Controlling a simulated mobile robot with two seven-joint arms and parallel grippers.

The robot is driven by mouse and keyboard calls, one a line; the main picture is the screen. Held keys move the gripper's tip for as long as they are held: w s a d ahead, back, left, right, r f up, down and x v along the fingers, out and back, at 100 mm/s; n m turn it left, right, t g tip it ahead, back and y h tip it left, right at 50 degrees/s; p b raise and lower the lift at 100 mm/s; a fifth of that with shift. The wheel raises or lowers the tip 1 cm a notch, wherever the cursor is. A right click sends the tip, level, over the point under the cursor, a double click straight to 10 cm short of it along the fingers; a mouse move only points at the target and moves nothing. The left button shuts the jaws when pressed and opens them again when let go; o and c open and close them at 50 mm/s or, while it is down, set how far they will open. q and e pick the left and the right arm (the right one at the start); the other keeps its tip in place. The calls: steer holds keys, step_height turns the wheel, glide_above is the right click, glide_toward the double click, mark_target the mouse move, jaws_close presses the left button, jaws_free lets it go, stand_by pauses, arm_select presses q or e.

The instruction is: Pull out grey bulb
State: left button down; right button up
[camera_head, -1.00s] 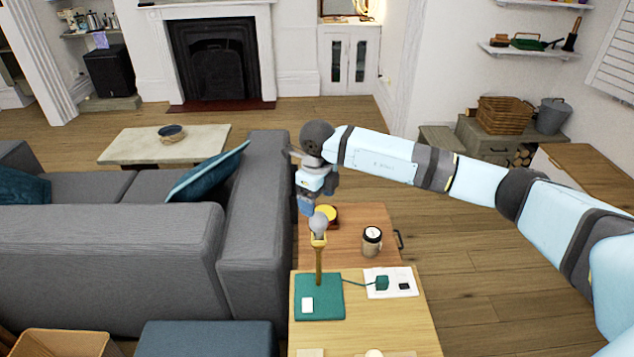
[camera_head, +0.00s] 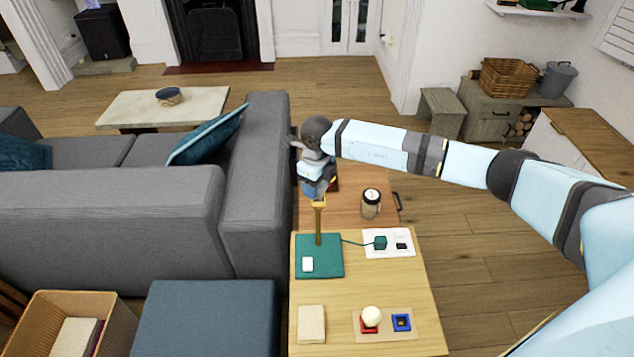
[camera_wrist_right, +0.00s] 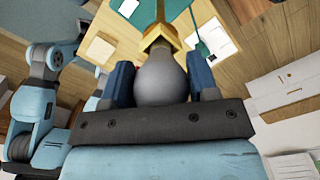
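The grey bulb (camera_wrist_right: 160,80) sits in the yellow-brown socket of a lamp stem (camera_wrist_right: 161,38) in the right wrist view. My right gripper (camera_wrist_right: 161,82) has one blue finger on each side of the bulb. Each finger is very close to the glass, and I cannot tell whether they press on it. In the head view my right gripper (camera_head: 317,190) is over the top of the lamp stem (camera_head: 319,222) and hides the bulb. The stem rises from a green base (camera_head: 333,268) on the wooden table. My left gripper is not seen.
The light wooden table (camera_head: 418,300) also holds a white bulb (camera_head: 372,315) in a red socket, a blue socket (camera_head: 401,322), a beige block (camera_head: 311,323) and a white card (camera_head: 376,238) with a green plug. A jar (camera_head: 371,203) stands behind. A grey sofa (camera_head: 110,225) is left.

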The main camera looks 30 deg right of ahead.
steer(key=c, duration=0.4)
steer(key=shift+c, duration=0.2)
steer(key=shift+r, duration=0.2)
steer(key=shift+r+p, duration=1.25)
steer(key=shift+r, duration=0.9)
